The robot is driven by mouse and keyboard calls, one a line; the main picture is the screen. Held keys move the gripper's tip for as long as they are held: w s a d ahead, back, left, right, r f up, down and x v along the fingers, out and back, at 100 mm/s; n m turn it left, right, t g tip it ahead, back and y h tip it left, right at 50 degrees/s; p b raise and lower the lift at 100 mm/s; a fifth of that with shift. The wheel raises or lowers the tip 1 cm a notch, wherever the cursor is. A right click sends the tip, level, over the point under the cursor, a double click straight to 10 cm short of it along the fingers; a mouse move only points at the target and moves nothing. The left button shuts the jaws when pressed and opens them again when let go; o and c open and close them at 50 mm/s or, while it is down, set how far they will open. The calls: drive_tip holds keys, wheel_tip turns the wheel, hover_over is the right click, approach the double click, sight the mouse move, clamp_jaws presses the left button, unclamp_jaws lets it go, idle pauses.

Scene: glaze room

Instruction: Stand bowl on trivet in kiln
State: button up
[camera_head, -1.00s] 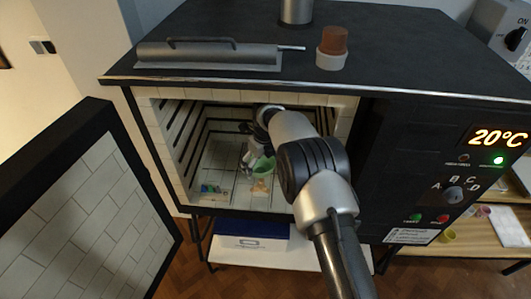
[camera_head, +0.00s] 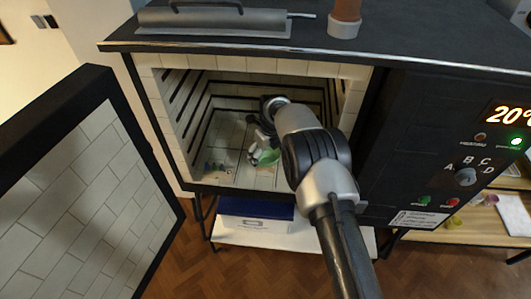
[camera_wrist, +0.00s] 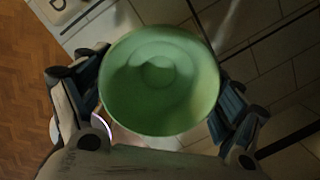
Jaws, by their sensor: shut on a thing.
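My gripper (camera_head: 259,151) is inside the open kiln (camera_head: 258,68), shut on a green bowl (camera_head: 269,157). In the wrist view the bowl (camera_wrist: 160,80) sits between the two dark finger pads, its round face with a central ring turned to the camera. In the head view it appears low, close to the kiln floor; whether it touches anything below is unclear. The trivet cannot be made out for certain; the bowl and my arm hide part of the kiln floor. Small coloured items (camera_head: 215,168) lie at the floor's front left.
The kiln door (camera_head: 85,190) stands open at the left. The kiln's right wall and roof edge are close around my arm. A grey handled piece (camera_head: 213,21) and a brown-topped pot (camera_head: 345,20) stand on the kiln top. A blue box (camera_head: 255,209) is on the shelf below.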

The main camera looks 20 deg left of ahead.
drive_tip(key=shift+f+b, duration=0.45)
drive_tip(key=shift+f, duration=0.1)
idle(0.4)
drive_tip(key=o, duration=1.2)
